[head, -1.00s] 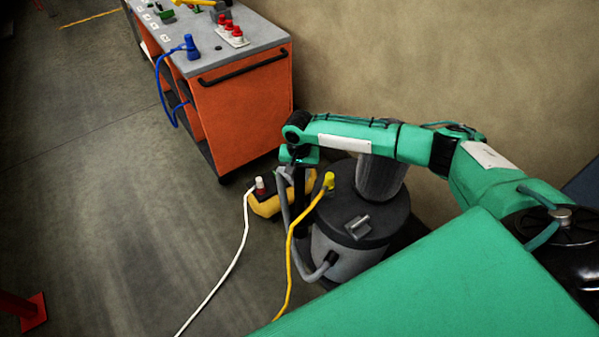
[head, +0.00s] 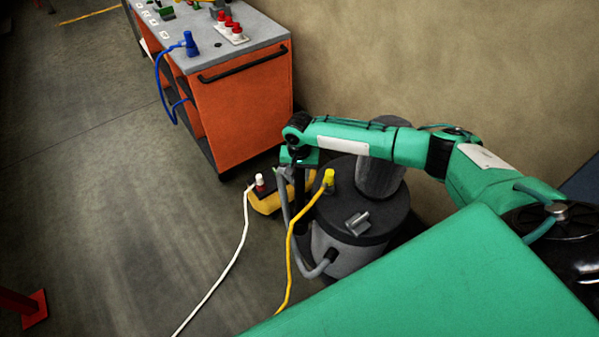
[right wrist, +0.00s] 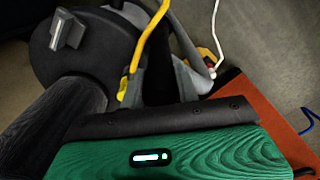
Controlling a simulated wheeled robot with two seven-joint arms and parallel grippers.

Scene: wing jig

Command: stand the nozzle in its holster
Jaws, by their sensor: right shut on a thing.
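My right gripper (head: 298,170) points down at the left side of the grey shop vacuum (head: 335,240). It is shut on the nozzle, which is largely hidden by the gripper. A grey hose (head: 284,212) loops from the vacuum's lower port up to the gripper. A black upright tube (head: 300,208) shows directly below the gripper; I cannot tell whether it is the nozzle or its holster, nor whether the two touch. In the right wrist view the dark tube (right wrist: 158,70) and grey hose (right wrist: 192,80) show beyond the gripper's black edge. My left gripper is not in view.
A yellow cable with a yellow plug (head: 329,178) lies by the vacuum's lid. A yellow box (head: 266,204) with a white plug and cable stands on the floor to the left. An orange cart (head: 240,110) stands behind.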

